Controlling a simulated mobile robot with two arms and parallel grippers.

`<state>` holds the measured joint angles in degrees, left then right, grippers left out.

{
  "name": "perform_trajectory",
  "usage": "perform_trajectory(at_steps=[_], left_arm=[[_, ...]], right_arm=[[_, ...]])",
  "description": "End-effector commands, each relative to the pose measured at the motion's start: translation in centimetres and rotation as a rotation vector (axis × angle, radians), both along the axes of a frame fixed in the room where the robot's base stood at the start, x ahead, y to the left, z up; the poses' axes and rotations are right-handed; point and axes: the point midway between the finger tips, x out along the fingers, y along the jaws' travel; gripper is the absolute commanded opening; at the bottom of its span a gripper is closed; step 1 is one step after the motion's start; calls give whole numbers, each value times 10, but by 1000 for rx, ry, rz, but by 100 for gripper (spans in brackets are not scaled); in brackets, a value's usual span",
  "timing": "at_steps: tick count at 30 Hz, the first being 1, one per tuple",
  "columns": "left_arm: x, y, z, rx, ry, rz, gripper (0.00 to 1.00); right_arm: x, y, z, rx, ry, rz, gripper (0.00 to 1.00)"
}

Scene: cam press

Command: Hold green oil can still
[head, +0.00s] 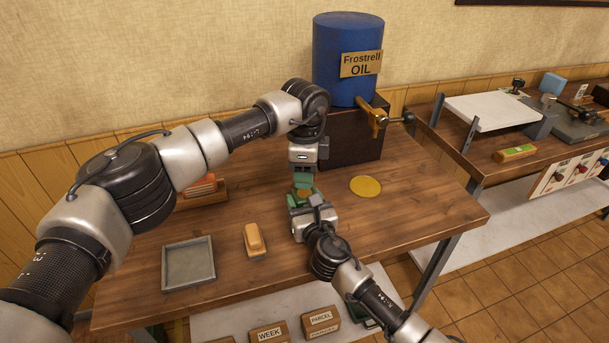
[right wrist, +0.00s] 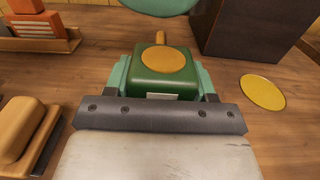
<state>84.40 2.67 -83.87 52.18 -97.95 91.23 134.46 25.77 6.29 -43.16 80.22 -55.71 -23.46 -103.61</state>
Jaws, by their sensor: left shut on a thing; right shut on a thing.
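The green oil can (head: 304,192) stands on the wooden table, mostly hidden between my two grippers in the head view. In the right wrist view the can (right wrist: 157,85) is upright, with a round ochre disc on its top and an ochre spout (right wrist: 160,38) behind. My right gripper (right wrist: 160,82) is shut on the can's body, one teal finger on each side. My left gripper (head: 302,180) points down from above, shut at the can's far side, seemingly on the spout; its exact grip is hidden. A teal part (right wrist: 160,5) above the spout looks like its fingertip.
A blue oil drum (head: 346,62) with a brass tap (head: 374,118) sits on a dark box behind. A yellow disc (head: 366,187) lies right of the can. A brush-like block (head: 254,240), a grey tray (head: 188,263) and an orange-filled rack (head: 203,190) are to the left.

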Motion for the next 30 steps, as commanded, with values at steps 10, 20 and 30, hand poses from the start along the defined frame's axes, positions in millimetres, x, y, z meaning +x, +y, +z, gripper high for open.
perform_trajectory(at_steps=[10,20,30], left_arm=[[0,0,28,-1,-2,0,14],[0,0,27,0,-2,0,14],[0,0,29,0,-2,0,14]], right_arm=[[0,0,-2,-1,4,-1,0],[0,0,-1,-1,2,0,85],[-8,-3,-1,-2,2,-1,85]])
